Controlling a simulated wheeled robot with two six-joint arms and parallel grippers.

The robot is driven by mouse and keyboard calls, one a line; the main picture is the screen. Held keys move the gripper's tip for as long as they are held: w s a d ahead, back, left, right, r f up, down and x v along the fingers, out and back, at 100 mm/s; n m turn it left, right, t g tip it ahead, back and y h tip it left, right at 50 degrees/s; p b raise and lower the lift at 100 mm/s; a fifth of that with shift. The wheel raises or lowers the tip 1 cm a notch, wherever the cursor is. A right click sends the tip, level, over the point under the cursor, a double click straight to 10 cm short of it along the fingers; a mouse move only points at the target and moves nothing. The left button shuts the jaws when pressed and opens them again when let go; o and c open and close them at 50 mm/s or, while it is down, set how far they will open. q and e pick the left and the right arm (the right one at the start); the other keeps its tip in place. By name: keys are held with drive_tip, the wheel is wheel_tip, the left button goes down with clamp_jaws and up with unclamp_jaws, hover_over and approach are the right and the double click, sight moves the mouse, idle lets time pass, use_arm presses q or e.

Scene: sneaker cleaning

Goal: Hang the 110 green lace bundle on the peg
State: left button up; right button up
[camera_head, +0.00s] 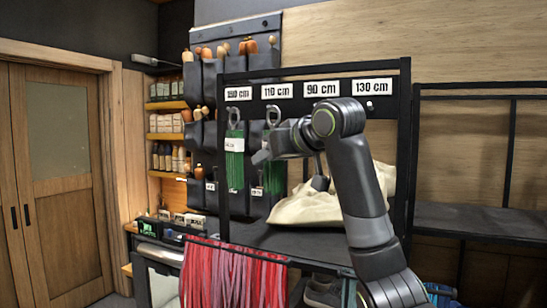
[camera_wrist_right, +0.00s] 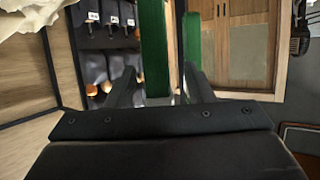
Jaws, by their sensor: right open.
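A green lace bundle (camera_head: 275,176) hangs from a grey hook under the "110 cm" label (camera_head: 277,91), partly hidden by my right gripper. A second green bundle (camera_head: 235,170) with a white tag hangs from a similar hook under the leftmost label (camera_head: 238,94). The pegs are too small to tell apart from the hooks. My right gripper (camera_head: 263,157) is in front of the rack beside the bundles. In the wrist view, its fingers (camera_wrist_right: 160,90) are open, with one green bundle (camera_wrist_right: 155,45) showing between them and another (camera_wrist_right: 192,38) behind the finger on the right. My left gripper is not in view.
The black rack frame (camera_head: 405,125) also carries "90 cm" and "130 cm" labels, with no bundle visible under them. A cream cloth bag (camera_head: 310,207) sits on the shelf below. Red and pink laces (camera_head: 235,275) hang at the front. Tool pockets are behind.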

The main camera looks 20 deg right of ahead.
drive_tip(key=shift+s+d, duration=0.1)
drive_tip(key=shift+s, duration=0.1)
drive_tip(key=v, duration=1.7)
drive_tip(key=shift+r, duration=0.15)
